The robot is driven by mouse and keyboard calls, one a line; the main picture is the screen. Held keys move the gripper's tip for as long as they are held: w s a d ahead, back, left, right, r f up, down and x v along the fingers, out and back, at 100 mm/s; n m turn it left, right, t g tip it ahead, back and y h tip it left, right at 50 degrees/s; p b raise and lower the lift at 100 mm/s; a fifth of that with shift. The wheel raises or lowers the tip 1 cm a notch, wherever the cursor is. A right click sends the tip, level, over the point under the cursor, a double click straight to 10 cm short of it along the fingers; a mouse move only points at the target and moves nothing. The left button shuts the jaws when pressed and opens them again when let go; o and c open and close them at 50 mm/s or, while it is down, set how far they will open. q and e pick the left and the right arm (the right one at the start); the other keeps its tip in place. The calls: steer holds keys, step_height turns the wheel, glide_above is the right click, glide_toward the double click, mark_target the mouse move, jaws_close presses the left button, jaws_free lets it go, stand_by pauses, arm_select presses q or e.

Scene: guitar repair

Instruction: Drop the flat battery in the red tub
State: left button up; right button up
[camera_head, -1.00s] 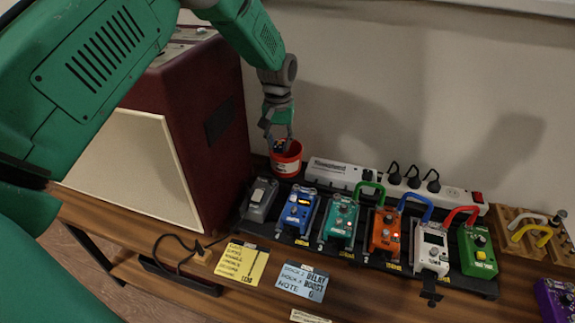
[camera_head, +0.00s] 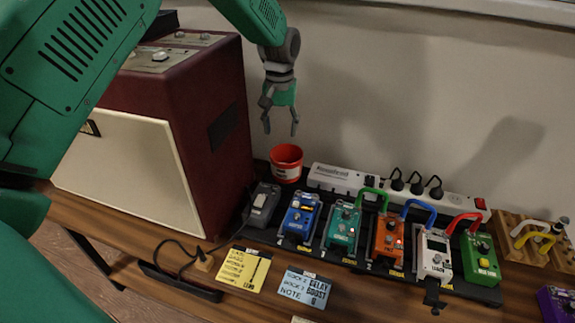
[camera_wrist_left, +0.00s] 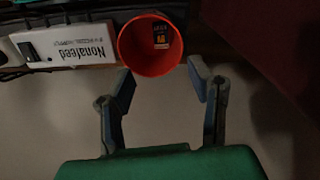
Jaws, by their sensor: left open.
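The red tub (camera_head: 286,166) stands upright on the bench, between the amplifier and the power strip. It also shows in the wrist view (camera_wrist_left: 134,60), seen from above into its mouth. The battery (camera_wrist_left: 160,37), a small dark block with a yellow-orange mark, lies inside the tub against its wall. In the head view the tub's wall hides the battery. My left gripper (camera_head: 281,126) is open and empty, above the tub and clear of its rim. Its two spread fingers (camera_wrist_left: 161,78) also show in the wrist view. My right gripper is not in view.
A dark red amplifier (camera_head: 215,130) stands close left of the tub. A white power strip (camera_head: 343,180) with plugs runs right of it along the wall. A pedalboard with several pedals (camera_head: 341,228) lies in front. Yellow (camera_head: 243,268) and blue (camera_head: 304,287) notes lie nearer.

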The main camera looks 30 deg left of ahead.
arm_select(q)
steer(key=r, duration=0.5)
steer(key=shift+d+r, duration=0.3)
steer(key=shift+d, duration=0.05)
steer(key=shift+a+f, duration=0.1)
steer(key=shift+a, duration=0.05)
